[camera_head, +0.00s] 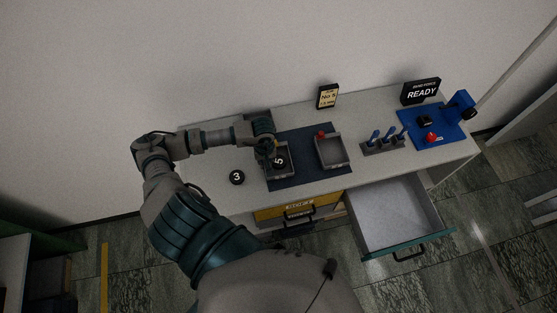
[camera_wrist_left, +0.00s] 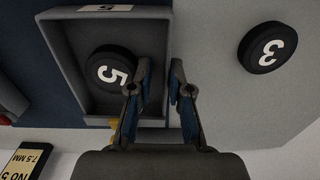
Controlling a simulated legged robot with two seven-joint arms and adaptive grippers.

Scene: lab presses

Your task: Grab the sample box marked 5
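The sample box marked 5 (camera_head: 291,173) is a small open grey tray at the left end of the dark blue mat. A black puck with a white 5 (camera_head: 279,161) lies in it. In the left wrist view the box (camera_wrist_left: 85,15) shows from above, with the puck (camera_wrist_left: 111,68) inside. My left gripper (camera_head: 272,146) is at the box. In the left wrist view its fingertips (camera_wrist_left: 161,72) lean together, one on each side of the box's side wall. I cannot tell whether they press on it. My right gripper is not in view.
A black puck marked 3 (camera_head: 237,177) lies left of the mat (camera_head: 305,183). An open drawer (camera_head: 397,213) juts out in front.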

